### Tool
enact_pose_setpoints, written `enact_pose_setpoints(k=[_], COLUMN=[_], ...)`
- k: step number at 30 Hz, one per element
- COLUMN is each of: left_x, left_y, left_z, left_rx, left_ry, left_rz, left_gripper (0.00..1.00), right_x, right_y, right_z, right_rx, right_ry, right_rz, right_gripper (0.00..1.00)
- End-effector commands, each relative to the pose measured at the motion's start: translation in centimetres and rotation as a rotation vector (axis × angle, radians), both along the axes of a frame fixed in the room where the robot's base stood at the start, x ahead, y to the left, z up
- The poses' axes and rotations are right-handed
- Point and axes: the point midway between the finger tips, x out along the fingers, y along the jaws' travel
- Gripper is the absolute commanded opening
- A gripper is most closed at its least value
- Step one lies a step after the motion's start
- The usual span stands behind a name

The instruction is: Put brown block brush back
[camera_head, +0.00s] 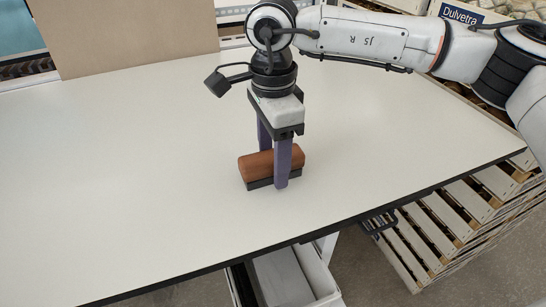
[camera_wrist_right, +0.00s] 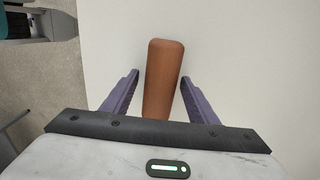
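The brown block brush (camera_head: 254,167) lies on the white table, brown back up and dark bristle side down. It also shows in the right wrist view (camera_wrist_right: 165,75), running away from the gripper's palm. My right gripper (camera_head: 273,180) points straight down over the brush, with one purple finger on each side of it. In the right wrist view the fingers (camera_wrist_right: 160,95) stand apart, with a gap between each finger and the brush. My left gripper is in neither view.
The white table (camera_head: 130,190) is otherwise bare, with wide free room to the left. A brown board (camera_head: 130,35) stands at the back. An open drawer (camera_head: 285,280) is below the front edge. Racks of boxes (camera_head: 440,235) stand at the right.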

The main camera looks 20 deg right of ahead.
Motion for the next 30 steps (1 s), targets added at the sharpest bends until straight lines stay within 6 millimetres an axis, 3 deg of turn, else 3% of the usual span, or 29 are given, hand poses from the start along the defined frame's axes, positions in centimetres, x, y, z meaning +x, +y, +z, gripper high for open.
enact_pose_setpoints(k=[8,21,30], left_x=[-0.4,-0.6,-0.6], left_y=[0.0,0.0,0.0], left_z=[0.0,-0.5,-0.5], left_rx=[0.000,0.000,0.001], left_ry=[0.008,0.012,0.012], left_rz=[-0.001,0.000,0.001], left_gripper=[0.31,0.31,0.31], right_x=[0.1,0.1,0.0], right_y=[0.0,0.1,0.0], right_z=[1.2,10.1,12.3], right_rx=[0.001,0.001,0.000], right_ry=[-0.004,-0.003,0.001], right_rz=[-0.001,0.000,0.002], right_gripper=[0.54,0.54,0.54])
